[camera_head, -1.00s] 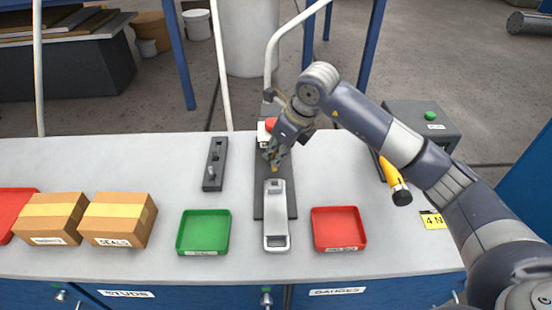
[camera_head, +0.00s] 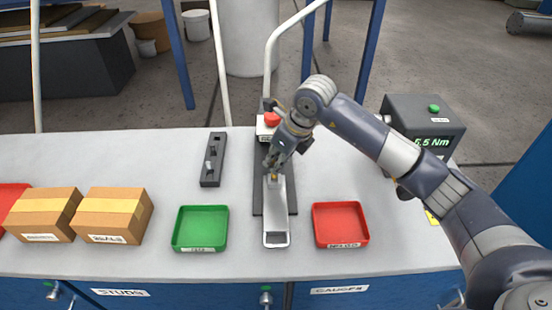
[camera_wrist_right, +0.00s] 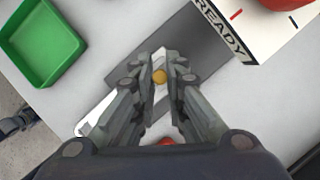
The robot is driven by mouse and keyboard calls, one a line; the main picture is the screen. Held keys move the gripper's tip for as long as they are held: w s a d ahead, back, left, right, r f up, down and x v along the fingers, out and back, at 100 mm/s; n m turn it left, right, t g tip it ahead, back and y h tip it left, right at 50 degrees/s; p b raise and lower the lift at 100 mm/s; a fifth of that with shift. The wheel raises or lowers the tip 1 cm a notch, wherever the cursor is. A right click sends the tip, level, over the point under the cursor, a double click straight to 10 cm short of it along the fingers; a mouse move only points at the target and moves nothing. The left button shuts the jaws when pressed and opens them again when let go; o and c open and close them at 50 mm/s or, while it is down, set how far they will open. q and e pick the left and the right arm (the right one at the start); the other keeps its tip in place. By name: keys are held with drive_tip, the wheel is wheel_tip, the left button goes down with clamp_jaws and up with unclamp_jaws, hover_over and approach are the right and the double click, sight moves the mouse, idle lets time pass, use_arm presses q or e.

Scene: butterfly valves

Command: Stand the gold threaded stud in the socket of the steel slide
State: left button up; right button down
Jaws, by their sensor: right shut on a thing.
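My right gripper (camera_head: 272,164) reaches down from above the steel slide (camera_head: 276,222). It is shut on the gold threaded stud (camera_head: 274,177), whose top shows as a round gold end between the fingers in the right wrist view (camera_wrist_right: 159,77). The stud is at the far end of the slide, over the block where the socket seems to be. The fingers hide the socket, so I cannot tell whether the stud's lower end is inside it. The slide lies on a dark base plate (camera_head: 290,196). My left gripper is not in view.
A white box with a red button (camera_head: 271,119) stands just behind the gripper. A green tray (camera_head: 178,240) and a red tray (camera_head: 366,234) flank the slide. A dark holder (camera_head: 214,148) with a small silver piece is to the left. A tester display (camera_head: 432,142) is at the right.

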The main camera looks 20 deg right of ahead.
drive_tip(key=shift+f+b, duration=0.15)
drive_tip(key=shift+b, duration=0.4)
idle(1.4)
drive_tip(key=shift+f+b, duration=1)
drive_tip(key=shift+b, duration=0.3)
idle(1.2)
drive_tip(key=c, duration=1.6)
unclamp_jaws()
drive_tip(key=shift+o, duration=0.2)
